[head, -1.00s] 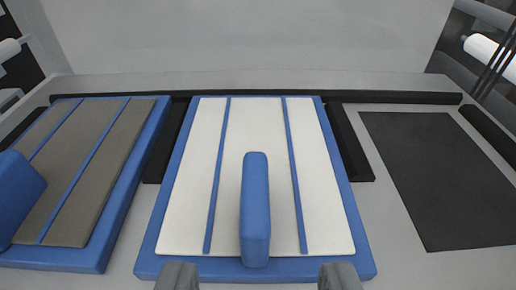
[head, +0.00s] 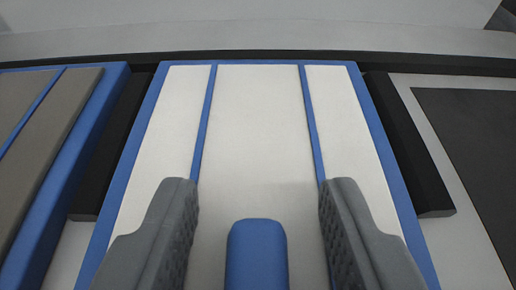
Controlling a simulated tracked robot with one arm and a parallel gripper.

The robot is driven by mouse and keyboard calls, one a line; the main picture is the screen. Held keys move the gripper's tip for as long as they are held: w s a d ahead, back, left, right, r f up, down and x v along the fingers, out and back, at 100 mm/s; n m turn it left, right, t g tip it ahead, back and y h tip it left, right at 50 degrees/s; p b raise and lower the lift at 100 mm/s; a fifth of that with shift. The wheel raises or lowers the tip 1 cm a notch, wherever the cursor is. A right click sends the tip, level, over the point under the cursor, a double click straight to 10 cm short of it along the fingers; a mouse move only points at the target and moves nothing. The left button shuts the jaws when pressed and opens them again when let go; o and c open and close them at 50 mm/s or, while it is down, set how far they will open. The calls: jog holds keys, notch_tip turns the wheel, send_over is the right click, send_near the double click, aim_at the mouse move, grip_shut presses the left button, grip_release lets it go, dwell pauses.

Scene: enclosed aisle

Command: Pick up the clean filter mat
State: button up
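The clean filter mat (head: 258,130) is white with a blue frame and blue strips, and lies flat in the middle of the head view. Its blue handle (head: 257,255) stands up at the bottom centre. My gripper (head: 257,200) is open, with one grey finger on each side of the handle and a gap on both sides. The lower part of the handle and the near edge of the mat are out of the picture.
A grey-brown mat (head: 50,150) in a blue frame lies to the left. Black rails (head: 410,150) flank the clean mat, and a black strip runs behind it. A dark flat pad (head: 475,140) lies to the right. A pale wall (head: 250,12) rises at the back.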

grip_shut()
jog(key=shift+r, duration=0.1)
